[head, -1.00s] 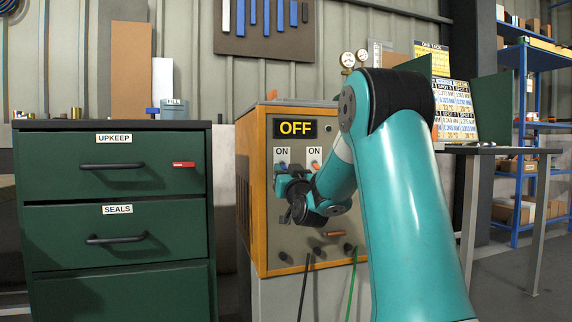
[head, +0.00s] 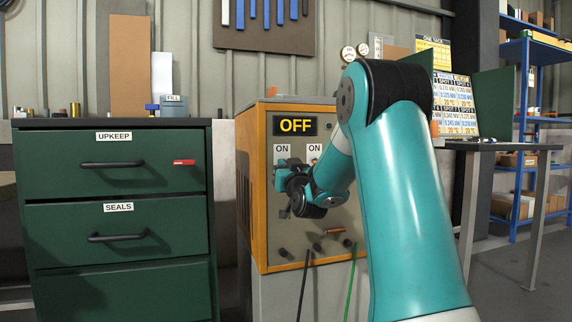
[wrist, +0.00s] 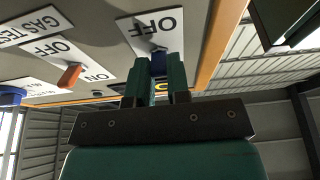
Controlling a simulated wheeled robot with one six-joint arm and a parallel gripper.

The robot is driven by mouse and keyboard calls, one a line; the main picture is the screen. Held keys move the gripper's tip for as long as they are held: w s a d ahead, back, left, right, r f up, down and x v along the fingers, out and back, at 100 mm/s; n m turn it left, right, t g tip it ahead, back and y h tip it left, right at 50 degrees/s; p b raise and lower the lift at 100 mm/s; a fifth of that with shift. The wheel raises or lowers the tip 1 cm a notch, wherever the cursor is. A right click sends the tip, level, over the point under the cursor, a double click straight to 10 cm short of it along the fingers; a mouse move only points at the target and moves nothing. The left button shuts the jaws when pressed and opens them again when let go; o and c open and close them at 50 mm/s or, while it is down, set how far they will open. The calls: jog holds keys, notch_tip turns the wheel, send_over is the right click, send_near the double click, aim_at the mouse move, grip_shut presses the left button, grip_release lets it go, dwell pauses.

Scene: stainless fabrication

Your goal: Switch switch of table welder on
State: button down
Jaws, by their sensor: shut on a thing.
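The table welder (head: 330,259) is an orange-sided box with a grey front panel, and its display (head: 295,126) reads OFF. Two ON labels sit below the display. My gripper (head: 281,172) is at the left switch, below the left ON label (head: 281,149), and hides most of that switch. In the wrist view, my gripper's fingers (wrist: 159,68) are shut on a blue switch lever (wrist: 158,62), close to an OFF label (wrist: 155,25). An orange switch lever (wrist: 70,75) stands beside it, between its own OFF and ON labels.
A green drawer cabinet (head: 115,225) with UPKEEP and SEALS drawers stands left of the welder. A grey table (head: 500,147) with a price-like chart board (head: 455,105) is at right. Black and green cables hang from the welder's lower front.

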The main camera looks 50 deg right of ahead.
aim_at(286, 155)
notch_tip(286, 155, up, 2)
jog(key=g+y+p, duration=0.1)
jog(key=p, duration=0.4)
jog(key=shift+s+g, duration=0.1)
jog(key=shift+g, duration=0.2)
jog(key=r+g+y+p, duration=0.1)
jog(key=g+p, duration=0.1)
jog(key=p, duration=0.4)
jog(key=g+p, duration=0.1)
jog(key=p, duration=0.1)
jog(key=y+p, duration=0.1)
jog(key=p, duration=0.2)
jog(key=shift+d+r+g, duration=0.1)
jog(key=shift+r+g, duration=0.2)
jog(key=shift+g, duration=0.1)
jog(key=g+y+p, duration=0.1)
jog(key=p, duration=0.2)
jog(key=shift+w+f, duration=0.1)
jog(key=shift+w, duration=0.1)
jog(key=shift+p, duration=0.4)
jog(key=shift+d+f, duration=0.1)
jog(key=c, duration=1.1)
grip_release()
